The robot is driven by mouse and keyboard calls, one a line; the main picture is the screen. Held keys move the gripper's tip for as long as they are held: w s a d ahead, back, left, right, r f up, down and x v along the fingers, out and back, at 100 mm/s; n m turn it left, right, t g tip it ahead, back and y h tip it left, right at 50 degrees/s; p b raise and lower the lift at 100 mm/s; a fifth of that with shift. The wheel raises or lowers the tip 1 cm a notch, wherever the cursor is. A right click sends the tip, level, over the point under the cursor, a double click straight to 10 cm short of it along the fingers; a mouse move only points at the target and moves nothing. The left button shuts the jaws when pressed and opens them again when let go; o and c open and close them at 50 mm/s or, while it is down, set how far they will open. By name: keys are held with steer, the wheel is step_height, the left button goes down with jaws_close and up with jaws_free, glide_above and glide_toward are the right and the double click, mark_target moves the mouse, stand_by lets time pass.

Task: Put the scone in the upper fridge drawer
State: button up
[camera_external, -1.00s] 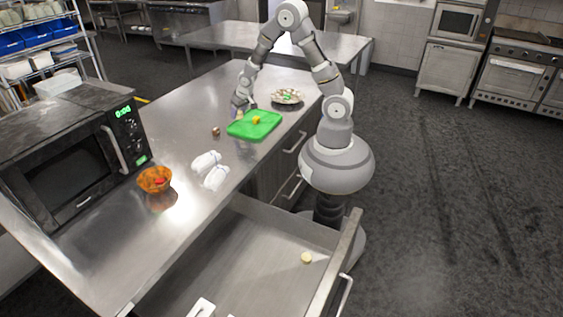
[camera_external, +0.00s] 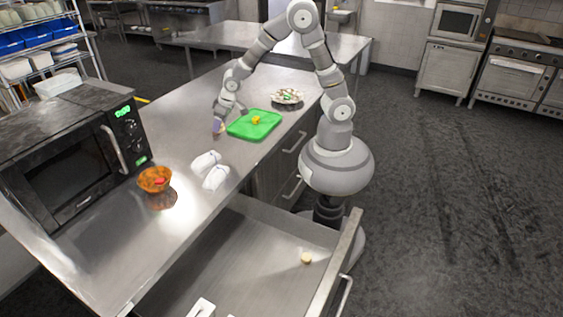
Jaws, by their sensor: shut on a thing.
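My gripper (camera_external: 219,127) is down at the counter, left of the green cutting board, and shut on a small brown lump (camera_external: 218,131). The lump looks like the scone, but the fingers hide most of it and it is too small to be sure. The upper fridge drawer (camera_external: 235,258) is pulled wide open in the foreground. A small pale round thing (camera_external: 306,258) lies in it near its right wall, and a white item (camera_external: 201,307) shows at the bottom edge.
The green cutting board (camera_external: 240,131) bears a yellow piece (camera_external: 256,119). A plate of food (camera_external: 287,97) stands behind it. Two white shakers or bottles (camera_external: 210,170) lie nearer, then an orange bowl (camera_external: 154,180) and a black microwave (camera_external: 70,160). The drawer's middle is clear.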

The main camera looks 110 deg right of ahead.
steer(key=w+a+n+y, duration=0.25)
steer(key=a+n, duration=0.25)
steer(key=a, duration=1.3)
steer(key=n+y+b, duration=0.2)
steer(key=n+y, duration=0.1)
steer(key=n, duration=0.7)
glide_above(290, 290)
steer(key=s+d, duration=0.1)
step_height(290, 290, down, 32)
steer(key=f, duration=0.1)
steer(key=shift+g, duration=0.3)
step_height(290, 290, down, 10)
steer(key=b, duration=0.4)
steer(key=shift+s+r+b, duration=0.1)
steer(key=shift+r+b, duration=0.1)
steer(key=shift+b, duration=0.1)
